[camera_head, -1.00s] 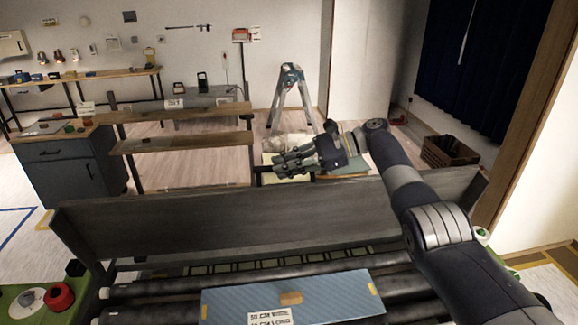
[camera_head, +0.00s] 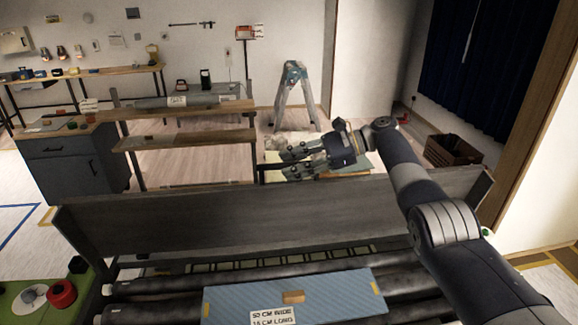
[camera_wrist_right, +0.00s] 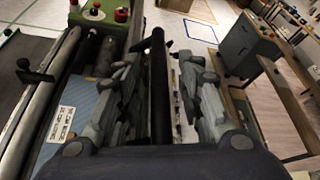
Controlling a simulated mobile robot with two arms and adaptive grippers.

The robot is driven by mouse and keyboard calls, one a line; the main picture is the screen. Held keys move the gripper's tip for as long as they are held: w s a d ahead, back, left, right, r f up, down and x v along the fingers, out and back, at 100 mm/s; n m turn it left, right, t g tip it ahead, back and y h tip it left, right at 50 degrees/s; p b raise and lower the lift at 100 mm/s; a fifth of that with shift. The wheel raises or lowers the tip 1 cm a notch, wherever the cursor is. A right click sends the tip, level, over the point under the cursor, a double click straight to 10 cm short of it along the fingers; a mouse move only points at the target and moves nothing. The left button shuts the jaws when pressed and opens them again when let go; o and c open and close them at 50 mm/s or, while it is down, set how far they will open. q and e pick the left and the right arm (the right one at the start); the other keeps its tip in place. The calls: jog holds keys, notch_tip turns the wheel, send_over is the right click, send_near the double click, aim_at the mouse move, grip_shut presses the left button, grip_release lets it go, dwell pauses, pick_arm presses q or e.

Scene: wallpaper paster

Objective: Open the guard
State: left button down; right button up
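The guard (camera_head: 240,226) is a long dark grey panel. My right gripper (camera_head: 288,163) is at that top edge, right of the bar's visible end. In the right wrist view, its two fingers (camera_wrist_right: 160,95) are spread on either side of a long black bar (camera_wrist_right: 160,90), with gaps on both sides. The bar's near end is hidden by the gripper's palm. My left gripper is not in view.
Red and white round parts sit on the green side (camera_head: 25,280). Beyond are wooden shelves (camera_head: 185,140), a grey cabinet (camera_head: 68,165), a stepladder (camera_head: 293,95) and a crate (camera_head: 452,151).

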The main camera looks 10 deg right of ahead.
jog(key=v, duration=0.5)
jog(key=shift+w+d+f, duration=0.1)
jog(key=shift+w+d, duration=0.1)
jog(key=shift+d, duration=0.1)
jog(key=shift+s+d, duration=0.15)
jog(key=shift+d, duration=0.1)
jog(key=shift+d, duration=0.1)
